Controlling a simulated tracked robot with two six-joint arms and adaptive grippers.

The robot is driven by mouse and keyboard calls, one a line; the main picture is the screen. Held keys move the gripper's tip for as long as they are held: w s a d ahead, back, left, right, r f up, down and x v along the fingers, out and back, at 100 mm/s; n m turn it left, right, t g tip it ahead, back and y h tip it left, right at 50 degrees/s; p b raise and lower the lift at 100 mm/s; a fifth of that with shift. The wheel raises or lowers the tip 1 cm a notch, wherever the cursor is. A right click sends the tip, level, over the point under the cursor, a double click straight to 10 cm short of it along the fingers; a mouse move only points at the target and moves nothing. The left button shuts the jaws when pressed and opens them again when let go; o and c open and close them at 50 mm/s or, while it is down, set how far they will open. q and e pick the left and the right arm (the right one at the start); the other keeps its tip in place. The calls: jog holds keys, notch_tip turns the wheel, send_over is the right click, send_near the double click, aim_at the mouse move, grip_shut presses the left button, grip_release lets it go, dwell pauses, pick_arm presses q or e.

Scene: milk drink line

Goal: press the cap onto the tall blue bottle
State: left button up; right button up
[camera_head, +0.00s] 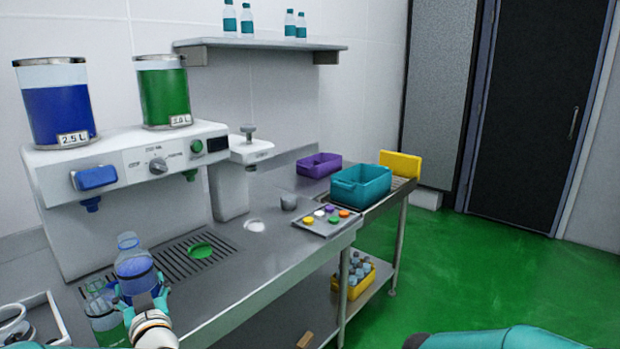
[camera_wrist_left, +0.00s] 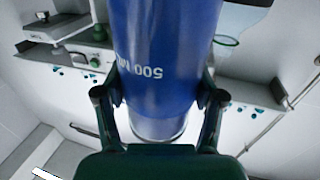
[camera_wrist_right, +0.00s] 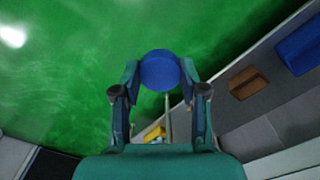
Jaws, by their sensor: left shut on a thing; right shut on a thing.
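The tall blue bottle (camera_head: 134,268) is a clear bottle with blue liquid, held roughly upright in front of the dispenser. My left gripper (camera_head: 140,297) is shut around its lower body. In the left wrist view the bottle (camera_wrist_left: 165,60) shows a "500 ML" mark between the fingers (camera_wrist_left: 160,100). The clear neck shows in the head view without a coloured cap on it. A round blue cap (camera_wrist_right: 160,71) sits between the fingertips of my right gripper (camera_wrist_right: 160,82), which is shut on it, over the green floor. The right gripper is outside the head view.
A dispenser with a blue tank (camera_head: 58,108) and a green tank (camera_head: 163,95) stands behind the bottle. A cap press (camera_head: 250,148) is beside it. A tray of coloured caps (camera_head: 300,222), a purple crate (camera_head: 318,165) and a teal crate (camera_head: 361,186) stand farther right. A green-filled bottle (camera_head: 107,325) is close left.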

jog(key=shift+w+d+r, duration=0.1)
jog(key=shift+d+r, duration=0.05)
jog(key=shift+d, duration=0.2)
jog(key=shift+d+r, duration=0.1)
jog(key=shift+d, duration=0.2)
pick_arm(q)
jog(key=s+d+f+m+t+h, duration=0.1)
jog(key=d+f+h, duration=0.4)
jog(key=f, duration=0.6)
jog(key=s+d+f+m+t+h, duration=0.2)
jog(key=d+f+m+h, duration=0.3)
jog(key=d+f, duration=0.4)
notch_tip(320, 180, down, 2)
jog(key=shift+s+d+m, duration=0.25)
jog(key=shift+s+m, duration=0.15)
jog(key=shift+d, duration=0.1)
jog(key=s+d+f+m+g+h, duration=0.1)
jog(key=s+d+m+g+h, duration=0.1)
jog(key=s+d+m+h, duration=0.2)
jog(key=s+d+m+g+h, duration=0.2)
jog(key=s+d+m+h, duration=0.2)
jog(key=d+h, duration=0.3)
jog(key=s+d, duration=0.1)
jog(key=d, duration=0.2)
jog(key=shift+d+f+h, duration=0.3)
jog(key=shift+d+f, duration=0.1)
